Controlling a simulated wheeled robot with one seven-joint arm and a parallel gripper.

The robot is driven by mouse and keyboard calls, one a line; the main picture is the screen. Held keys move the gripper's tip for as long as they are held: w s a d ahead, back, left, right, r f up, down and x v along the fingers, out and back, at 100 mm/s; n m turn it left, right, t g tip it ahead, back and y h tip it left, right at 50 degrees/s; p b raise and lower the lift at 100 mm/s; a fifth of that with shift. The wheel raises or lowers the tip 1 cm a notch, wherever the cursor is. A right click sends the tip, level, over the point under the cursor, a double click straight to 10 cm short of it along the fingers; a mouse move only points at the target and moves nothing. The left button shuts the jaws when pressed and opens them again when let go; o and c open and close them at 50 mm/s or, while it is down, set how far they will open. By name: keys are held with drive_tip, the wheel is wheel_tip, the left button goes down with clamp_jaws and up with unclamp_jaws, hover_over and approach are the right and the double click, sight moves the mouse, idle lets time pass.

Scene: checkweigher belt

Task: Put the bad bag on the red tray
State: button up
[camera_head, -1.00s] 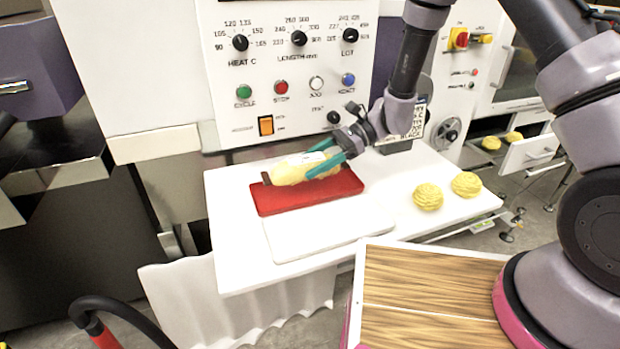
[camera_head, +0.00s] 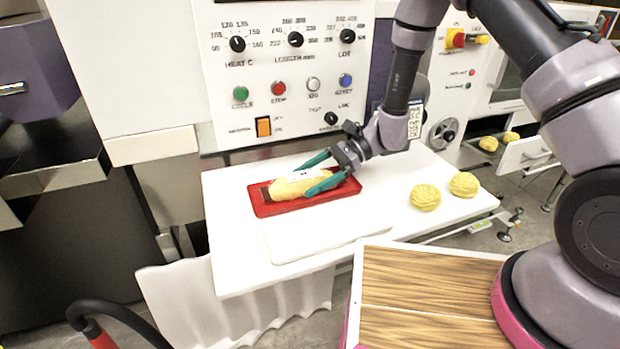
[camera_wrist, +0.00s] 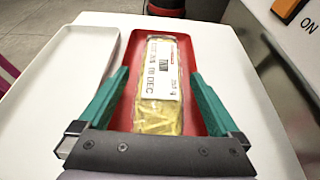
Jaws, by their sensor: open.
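The bag (camera_head: 291,188) is a yellow bag with a white printed label. It lies on the red tray (camera_head: 262,209) on the white table. My gripper (camera_head: 306,181) has teal fingers and is open, with one finger on each side of the bag. In the wrist view gaps show between the fingers (camera_wrist: 160,92) and the bag. The bag's near end is partly hidden by the gripper body.
A white tray (camera_head: 310,240) lies in front of the red tray. Two yellow pasta nests (camera_head: 425,197) sit at the table's right. A machine panel (camera_head: 290,75) with knobs and buttons stands behind. A wooden-topped surface (camera_head: 420,295) is at the front right.

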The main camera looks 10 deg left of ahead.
drive_tip(key=shift+r, duration=0.15)
drive_tip(key=v, duration=1.2)
drive_tip(key=s+d+r+n+t+h, duration=0.2)
drive_tip(key=s+d+r+t+h, duration=0.1)
drive_tip(key=d+r, duration=0.6)
drive_tip(key=s+d+r+n+t+h, duration=0.3)
drive_tip(key=s+d+r+t, duration=0.2)
drive_tip(key=d+r, duration=0.4)
drive_tip(key=s+d+r+n+t+h, duration=0.2)
drive_tip(key=d+r+t, duration=0.4)
drive_tip(key=d+r, duration=0.3)
wheel_tip(320, 180, up, 4)
drive_tip(key=shift+s+d+r+n+h, duration=0.15)
drive_tip(key=shift+s+r+n+h, duration=0.15)
drive_tip(key=shift+s+h, duration=0.6)
drive_tip(key=shift+s, duration=0.2)
